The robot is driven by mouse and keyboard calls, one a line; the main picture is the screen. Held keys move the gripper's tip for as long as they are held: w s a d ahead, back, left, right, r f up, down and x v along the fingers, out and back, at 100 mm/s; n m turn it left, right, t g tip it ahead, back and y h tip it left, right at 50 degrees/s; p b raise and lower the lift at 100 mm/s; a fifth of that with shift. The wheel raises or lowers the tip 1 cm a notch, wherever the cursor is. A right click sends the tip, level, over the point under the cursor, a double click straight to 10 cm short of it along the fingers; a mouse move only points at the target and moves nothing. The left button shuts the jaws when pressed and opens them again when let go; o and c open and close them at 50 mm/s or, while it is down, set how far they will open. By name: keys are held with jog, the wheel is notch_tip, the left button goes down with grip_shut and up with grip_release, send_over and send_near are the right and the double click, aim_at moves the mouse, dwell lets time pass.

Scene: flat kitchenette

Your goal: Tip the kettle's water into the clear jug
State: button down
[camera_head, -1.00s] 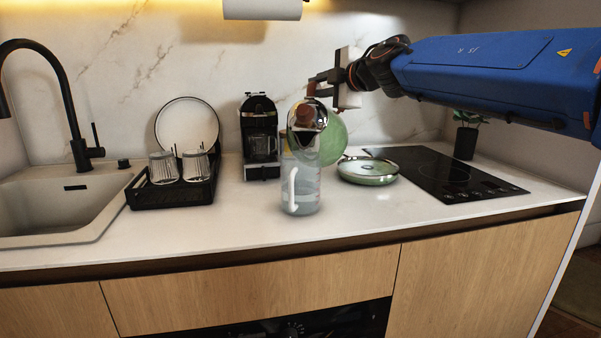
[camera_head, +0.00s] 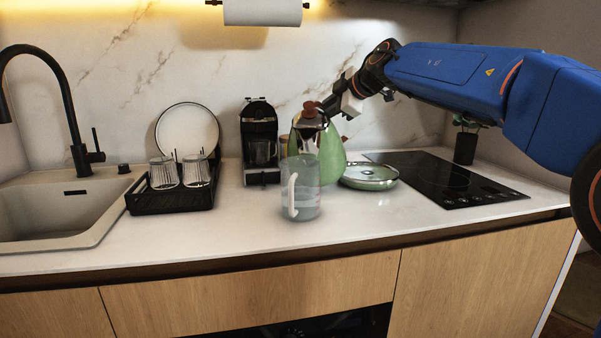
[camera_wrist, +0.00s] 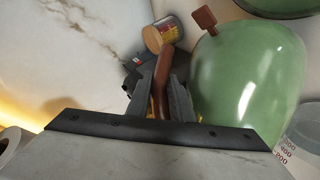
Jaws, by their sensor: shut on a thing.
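The green kettle (camera_head: 331,156) is held behind and to the right of the clear jug, its silvery top near the jug's rim. It is closer to upright, with a slight tilt. In the wrist view its green body (camera_wrist: 250,80) fills the right side. My gripper (camera_head: 338,104) is shut on the kettle's brown handle, which shows between the fingers in the wrist view (camera_wrist: 162,85). The clear jug (camera_head: 304,200) stands upright on the counter with water in it. Its white handle faces me. Part of the kettle is hidden behind the jug.
A green lidded pan (camera_head: 368,174) sits right of the jug beside the black hob (camera_head: 450,178). A coffee machine (camera_head: 259,140) stands behind to the left. A black rack (camera_head: 172,199) with glasses is by the sink (camera_head: 50,212). The front counter is clear.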

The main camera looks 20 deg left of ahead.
jog(key=shift+w+r, duration=0.1)
jog(key=shift+w, duration=0.3)
jog(key=shift+w+a+f+m+g+b, duration=0.25)
jog(key=shift+w+f+m+g, duration=0.25)
jog(key=shift+w+f+g, duration=0.4)
jog(key=shift+w+f+m+g+h+b, duration=0.15)
jog(key=shift+w+f+m+g+b, duration=0.1)
jog(key=shift+w+g, duration=0.15)
jog(key=shift+w+f+m+g+h+b, duration=0.2)
jog(key=shift+w+g, duration=0.1)
jog(key=shift+w, duration=0.15)
jog(key=shift+w+a+f+m+g+b, duration=0.2)
jog(key=shift+w+f+m+g+b, duration=0.2)
jog(key=shift+f+g, duration=0.3)
